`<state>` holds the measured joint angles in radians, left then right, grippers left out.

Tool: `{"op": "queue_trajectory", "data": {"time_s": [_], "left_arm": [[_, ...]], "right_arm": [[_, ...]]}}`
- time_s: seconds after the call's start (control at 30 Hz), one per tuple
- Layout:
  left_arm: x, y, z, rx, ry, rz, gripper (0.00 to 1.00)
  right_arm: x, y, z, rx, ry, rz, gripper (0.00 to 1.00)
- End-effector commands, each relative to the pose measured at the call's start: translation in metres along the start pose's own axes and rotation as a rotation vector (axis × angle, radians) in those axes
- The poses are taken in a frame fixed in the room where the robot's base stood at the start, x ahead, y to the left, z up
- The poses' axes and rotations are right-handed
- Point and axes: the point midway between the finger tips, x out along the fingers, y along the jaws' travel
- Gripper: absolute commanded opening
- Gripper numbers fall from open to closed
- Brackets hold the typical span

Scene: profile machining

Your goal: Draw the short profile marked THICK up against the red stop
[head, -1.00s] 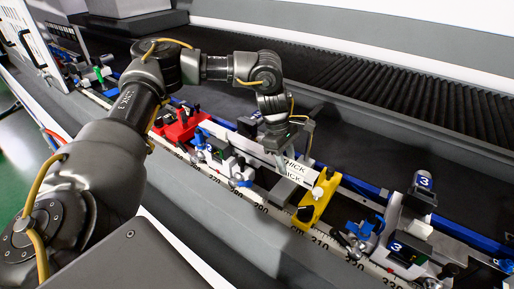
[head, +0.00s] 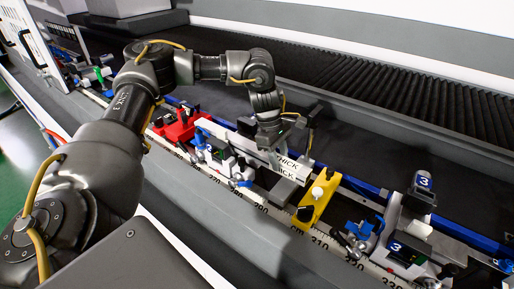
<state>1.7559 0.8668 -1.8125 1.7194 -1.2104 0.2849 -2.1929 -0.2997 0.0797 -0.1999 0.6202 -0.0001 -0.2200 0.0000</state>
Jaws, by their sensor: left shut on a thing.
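The short profile marked THICK (head: 232,139) is a pale bar lying along the machine bed, with its printed label near its right end. Its left end is close to the red stop (head: 181,128); I cannot tell whether they touch. My left gripper (head: 274,156) points down and is shut on the profile near the label, hiding part of it. My right gripper is not in view.
A yellow block (head: 318,199) with a white knob stands just right of the profile. Blue and white clamps (head: 222,160) stand in front of it. Units marked 3 (head: 402,247) are at the right. A numbered scale (head: 262,213) runs along the front.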

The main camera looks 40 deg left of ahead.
Motion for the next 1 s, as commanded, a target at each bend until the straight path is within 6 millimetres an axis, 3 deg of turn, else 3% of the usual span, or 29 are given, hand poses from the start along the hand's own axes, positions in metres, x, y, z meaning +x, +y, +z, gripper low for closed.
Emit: {"op": "queue_trajectory", "data": {"time_s": [1.0], "left_arm": [[-0.007,0.000,-0.025,-0.002,0.002,-0.001,0.07]], "right_arm": [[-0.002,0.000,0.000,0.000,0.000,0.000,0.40]]}}
